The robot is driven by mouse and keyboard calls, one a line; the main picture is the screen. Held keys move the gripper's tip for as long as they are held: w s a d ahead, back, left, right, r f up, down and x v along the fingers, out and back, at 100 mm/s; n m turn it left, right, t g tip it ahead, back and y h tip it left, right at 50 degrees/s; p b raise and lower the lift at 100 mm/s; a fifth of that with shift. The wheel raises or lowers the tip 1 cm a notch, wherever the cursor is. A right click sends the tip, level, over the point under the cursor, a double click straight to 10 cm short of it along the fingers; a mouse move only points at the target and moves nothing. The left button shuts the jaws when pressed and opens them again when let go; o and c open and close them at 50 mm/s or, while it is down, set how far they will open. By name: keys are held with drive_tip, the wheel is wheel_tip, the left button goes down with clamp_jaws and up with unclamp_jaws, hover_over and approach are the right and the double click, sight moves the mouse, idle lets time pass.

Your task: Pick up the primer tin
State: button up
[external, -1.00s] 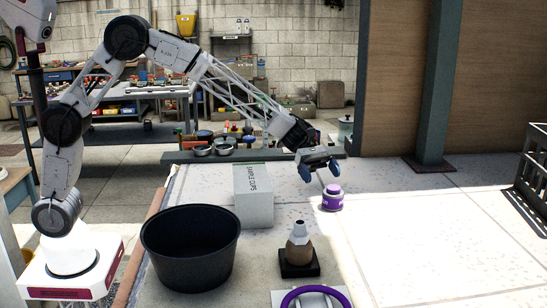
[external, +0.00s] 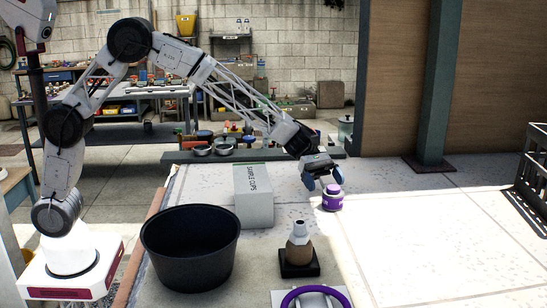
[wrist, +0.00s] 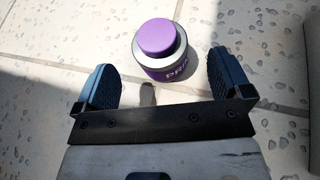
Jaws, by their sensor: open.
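The primer tin is a small round purple tin (external: 332,198) with a purple lid and a pale rim. It stands upright on the pale tiled surface. In the wrist view the tin (wrist: 160,48) sits between and a little beyond the fingertips, with part of its lettering showing. My gripper (external: 322,181) is open and empty, pointing down just above and slightly left of the tin in the external view. In the wrist view its two dark fingers (wrist: 162,78) are spread wider than the tin, and neither visibly touches it.
A white sample cups box (external: 254,197) stands left of the tin. A black tub (external: 190,250), a brown bottle on a dark base (external: 299,250) and a purple ring (external: 312,296) are nearer the camera. A black crate (external: 534,180) stands far right. The tiles right of the tin are clear.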

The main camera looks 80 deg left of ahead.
sight(333, 193)
drive_tip(key=shift+x, duration=2.65)
drive_tip(key=shift+a, duration=0.1)
drive_tip(key=c, duration=1.1)
drive_tip(key=shift+r, duration=5)
